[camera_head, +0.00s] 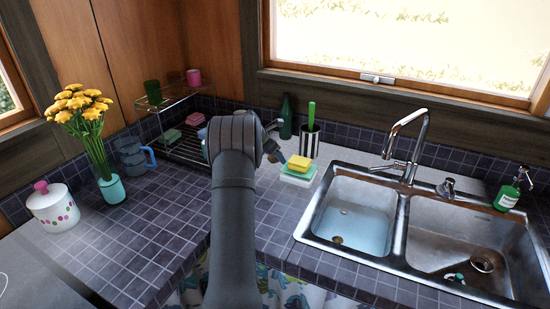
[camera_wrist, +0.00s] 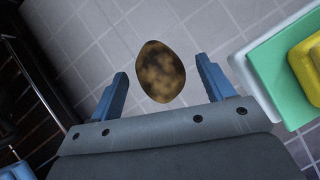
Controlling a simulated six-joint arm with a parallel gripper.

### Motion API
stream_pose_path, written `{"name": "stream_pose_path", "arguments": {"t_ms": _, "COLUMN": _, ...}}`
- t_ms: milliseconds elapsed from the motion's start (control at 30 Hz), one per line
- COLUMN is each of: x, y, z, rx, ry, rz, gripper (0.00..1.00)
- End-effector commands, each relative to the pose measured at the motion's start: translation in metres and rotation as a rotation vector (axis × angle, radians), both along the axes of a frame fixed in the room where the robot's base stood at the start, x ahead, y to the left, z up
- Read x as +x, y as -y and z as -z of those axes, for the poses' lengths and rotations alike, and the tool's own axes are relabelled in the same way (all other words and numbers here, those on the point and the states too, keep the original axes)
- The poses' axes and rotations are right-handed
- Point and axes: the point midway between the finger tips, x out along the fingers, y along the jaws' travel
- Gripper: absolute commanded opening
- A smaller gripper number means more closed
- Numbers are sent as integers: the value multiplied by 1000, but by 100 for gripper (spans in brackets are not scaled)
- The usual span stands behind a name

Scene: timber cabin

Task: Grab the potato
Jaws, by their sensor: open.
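In the wrist view a brown, dark-speckled potato (camera_wrist: 160,71) lies on the tiled counter. My gripper (camera_wrist: 162,75) is open, with one blue finger to the left of the potato and one to the right. The potato appears between the fingertips, with a gap on each side.
Yellow and green sponges (camera_wrist: 290,70) lie close to the right finger. A dark wire rack (camera_head: 180,125) stands to the left. Behind are a green bottle (camera_head: 286,118) and a utensil holder (camera_head: 309,141). The sink (camera_head: 405,225) is at right.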

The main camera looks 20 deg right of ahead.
Motion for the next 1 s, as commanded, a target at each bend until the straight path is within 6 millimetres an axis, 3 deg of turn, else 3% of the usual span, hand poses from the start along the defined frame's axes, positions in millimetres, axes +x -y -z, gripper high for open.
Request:
{"name": "stream_pose_path", "arguments": {"t_ms": 100, "x": 0, "y": 0, "z": 0, "rx": 0, "ry": 0, "rz": 0, "gripper": 70}}
{"name": "stream_pose_path", "arguments": {"t_ms": 333, "x": 0, "y": 0, "z": 0, "rx": 0, "ry": 0, "rz": 0, "gripper": 25}}
{"name": "stream_pose_path", "arguments": {"t_ms": 733, "x": 0, "y": 0, "z": -7, "rx": -1, "ry": 1, "rz": 1, "gripper": 24}}
{"name": "stream_pose_path", "arguments": {"t_ms": 1000, "x": -3, "y": 2, "z": -46, "rx": -1, "ry": 3, "rz": 3, "gripper": 24}}
